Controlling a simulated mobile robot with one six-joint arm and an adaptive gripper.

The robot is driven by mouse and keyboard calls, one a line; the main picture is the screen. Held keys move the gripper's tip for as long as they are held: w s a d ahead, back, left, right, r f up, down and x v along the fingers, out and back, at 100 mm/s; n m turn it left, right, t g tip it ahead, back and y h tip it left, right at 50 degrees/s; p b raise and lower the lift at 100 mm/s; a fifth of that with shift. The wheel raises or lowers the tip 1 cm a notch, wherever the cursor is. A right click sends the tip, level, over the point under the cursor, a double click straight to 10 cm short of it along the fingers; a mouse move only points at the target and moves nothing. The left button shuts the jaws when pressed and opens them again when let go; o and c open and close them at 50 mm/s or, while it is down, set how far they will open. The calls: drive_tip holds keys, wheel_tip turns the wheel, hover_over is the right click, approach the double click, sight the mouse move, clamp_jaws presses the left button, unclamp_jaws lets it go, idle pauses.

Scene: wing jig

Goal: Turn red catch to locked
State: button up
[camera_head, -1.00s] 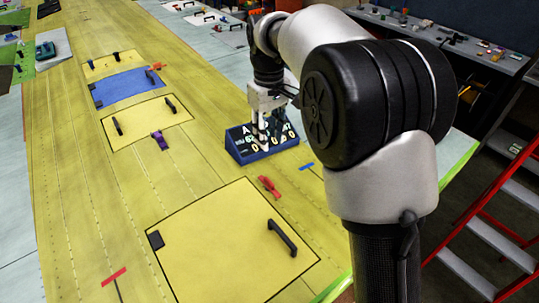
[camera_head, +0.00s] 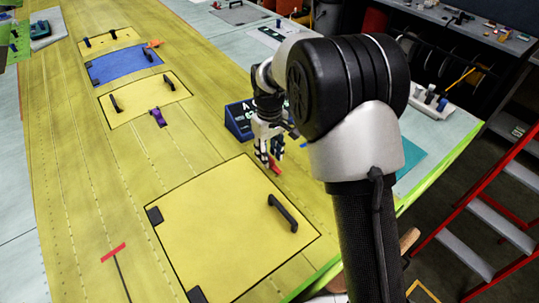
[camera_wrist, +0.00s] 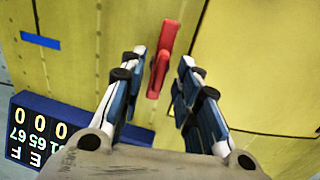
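The red catch (camera_wrist: 163,55) lies on the yellow wing skin in the wrist view, its long handle running nearly up and down the picture. My gripper (camera_wrist: 163,68) is open, with one finger on each side of the catch's handle and a gap on both sides. In the head view my gripper (camera_head: 268,158) hangs over the red catch (camera_head: 274,167), just above the corner of the large yellow panel. The fingers partly hide the catch there. I cannot tell how far the fingertips are above the skin.
A blue box with white characters (camera_wrist: 42,103) stands beside my gripper. A large yellow panel (camera_head: 220,225) with a black handle (camera_head: 283,212) lies in front. A purple catch (camera_head: 158,117) and a blue panel (camera_head: 125,65) lie farther back. A red ladder (camera_head: 480,190) stands at right.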

drive_tip(key=shift+f, duration=0.3)
drive_tip(key=shift+c, duration=0.5)
clamp_jaws()
